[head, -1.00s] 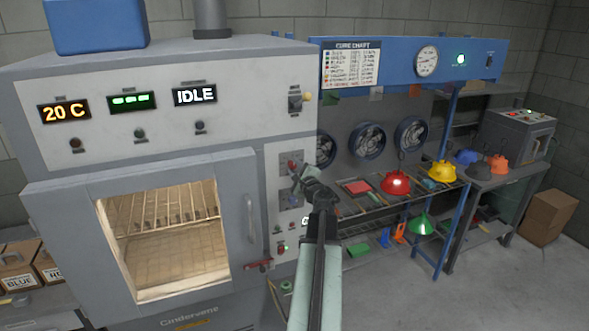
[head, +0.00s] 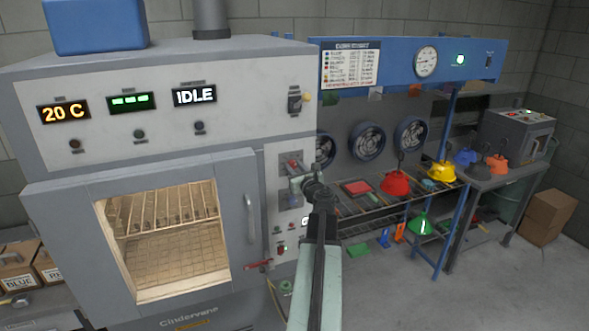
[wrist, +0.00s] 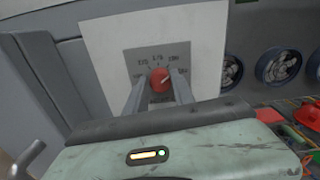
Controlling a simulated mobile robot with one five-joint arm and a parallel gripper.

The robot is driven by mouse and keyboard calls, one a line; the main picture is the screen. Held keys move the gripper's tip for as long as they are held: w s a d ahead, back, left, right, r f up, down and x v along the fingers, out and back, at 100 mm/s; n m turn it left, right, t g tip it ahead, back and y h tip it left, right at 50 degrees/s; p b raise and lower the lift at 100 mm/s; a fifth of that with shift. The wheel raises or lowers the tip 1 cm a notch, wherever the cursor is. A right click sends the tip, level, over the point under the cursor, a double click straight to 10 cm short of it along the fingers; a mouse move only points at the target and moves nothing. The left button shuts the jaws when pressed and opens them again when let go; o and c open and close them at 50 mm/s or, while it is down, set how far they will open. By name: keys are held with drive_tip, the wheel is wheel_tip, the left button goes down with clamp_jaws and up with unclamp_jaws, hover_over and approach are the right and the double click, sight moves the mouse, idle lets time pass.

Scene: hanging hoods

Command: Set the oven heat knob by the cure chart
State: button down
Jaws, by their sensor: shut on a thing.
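The oven (head: 238,175) is large and grey, with displays reading 20 C and IDLE. Its red heat knob (wrist: 160,78) sits on a grey dial plate (wrist: 157,62) with printed marks around it. My gripper (wrist: 158,90) is shut on the knob, one finger on each side. The knob's pale pointer line leans up and right; the number it meets is too small to read surely. In the head view, my gripper (head: 303,182) reaches the side control panel and partly hides it. The cure chart (head: 350,65) hangs right of the oven; its rows are too small to read.
A second control (head: 290,200) is below the heat knob. The oven door handle (head: 250,218) stands out to the left. Right of my arm is a rack with coloured hoods (head: 395,183), with round fans (head: 367,141) behind. Open floor (head: 400,300) lies at the lower right.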

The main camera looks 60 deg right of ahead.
drive_tip(key=m, duration=0.4)
drive_tip(key=shift+m, duration=0.4)
idle(0.4)
drive_tip(key=c, duration=1.1)
unclamp_jaws()
drive_tip(key=shift+o, duration=0.2)
drive_tip(key=v, duration=0.7)
drive_tip(key=shift+s+a, duration=0.25)
drive_tip(key=shift+w+f, duration=0.1)
